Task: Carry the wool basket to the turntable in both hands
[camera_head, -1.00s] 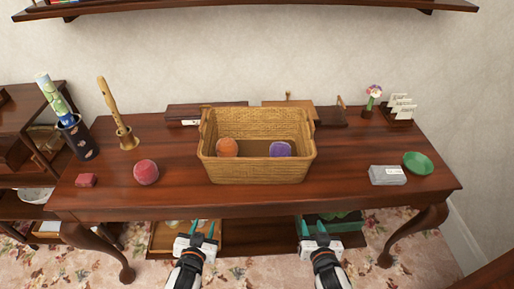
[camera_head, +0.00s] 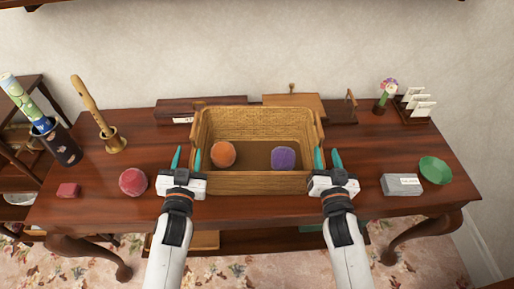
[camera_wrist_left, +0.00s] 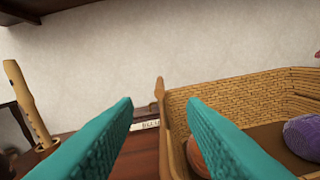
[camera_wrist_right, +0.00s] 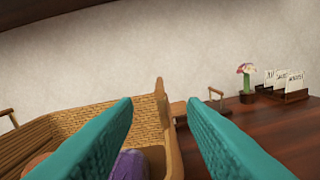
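The wicker wool basket (camera_head: 255,124) stands upright on the dark wooden table. It holds an orange wool ball (camera_head: 222,154) and a purple wool ball (camera_head: 284,158). My left gripper (camera_head: 187,158) is open at the basket's left side; in the left wrist view the left wall's edge (camera_wrist_left: 167,125) shows between its teal fingers. My right gripper (camera_head: 328,159) is open at the right side; the right wall's edge (camera_wrist_right: 168,125) shows between its fingers. I cannot tell whether the fingers touch the basket. I cannot make out a turntable.
A red ball (camera_head: 133,181) and a small red block (camera_head: 68,190) lie left of the basket. A recorder stand (camera_head: 115,142) is behind them. A grey box (camera_head: 402,185) and a green dish (camera_head: 435,170) lie right. Wooden boxes (camera_head: 205,103) stand behind.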

